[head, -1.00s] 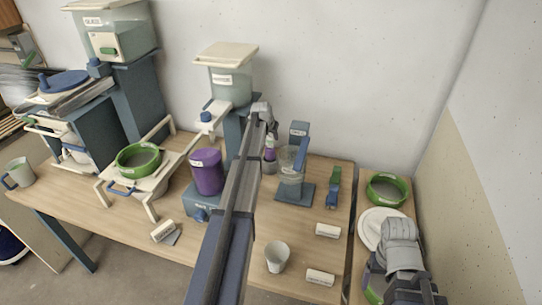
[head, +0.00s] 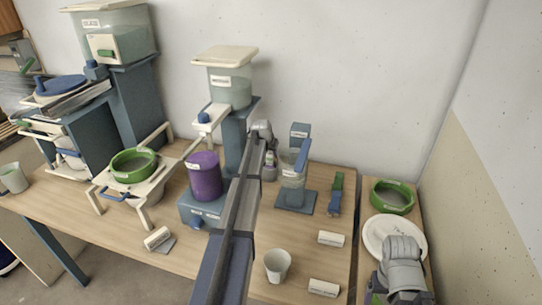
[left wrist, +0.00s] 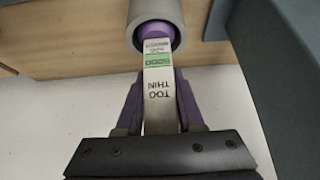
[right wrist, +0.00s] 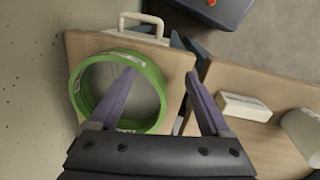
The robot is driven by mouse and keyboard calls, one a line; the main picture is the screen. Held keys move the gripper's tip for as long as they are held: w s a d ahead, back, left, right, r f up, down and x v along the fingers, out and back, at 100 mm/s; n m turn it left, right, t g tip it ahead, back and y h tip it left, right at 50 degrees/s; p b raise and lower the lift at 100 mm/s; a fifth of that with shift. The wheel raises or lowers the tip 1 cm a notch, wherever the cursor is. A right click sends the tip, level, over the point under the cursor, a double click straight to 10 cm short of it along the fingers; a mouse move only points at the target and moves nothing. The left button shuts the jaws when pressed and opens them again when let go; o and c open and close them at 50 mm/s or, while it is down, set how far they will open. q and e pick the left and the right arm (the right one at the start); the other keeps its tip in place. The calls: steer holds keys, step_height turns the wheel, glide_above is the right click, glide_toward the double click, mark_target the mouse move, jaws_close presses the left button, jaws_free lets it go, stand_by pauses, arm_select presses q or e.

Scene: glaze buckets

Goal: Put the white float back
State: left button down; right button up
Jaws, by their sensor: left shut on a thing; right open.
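The white float (left wrist: 158,80) has a flat stem marked "GOOD" and "TOO THIN" and a purple bulb end (left wrist: 155,32). My left gripper (left wrist: 158,92) is shut on its stem. The purple end is inside the mouth of a grey round holder (left wrist: 174,12); how deep, I cannot tell. In the head view, my left gripper (head: 264,134) is just above this holder (head: 270,173), by the back of the table, and the arm partly covers it. My right gripper (right wrist: 160,82) is open and empty, above the side table near a green-rimmed sieve (right wrist: 78,92).
A purple bucket (head: 205,178) stands left of my left arm. A white cup (head: 277,264) and label blocks (head: 331,239) lie in front. A white lid (head: 378,232) is on the side table.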

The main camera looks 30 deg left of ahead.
arm_select(q)
steer(key=shift+f, duration=0.1)
arm_select(e)
steer(key=shift+f, duration=0.1)
arm_select(q)
steer(key=c, duration=1)
jaws_free()
steer(key=shift+f, duration=0.1)
arm_select(e)
steer(key=shift+f, duration=0.1)
arm_select(q)
steer(key=o, duration=0.5)
steer(key=shift+r, duration=0.3)
arm_select(e)
steer(key=shift+r, duration=0.35)
arm_select(q)
steer(key=p+v, duration=1)
steer(key=v, duration=0.2)
steer(key=shift+f, duration=0.1)
arm_select(e)
step_height(320, 180, up, 10)
steer(key=shift+f, duration=0.1)
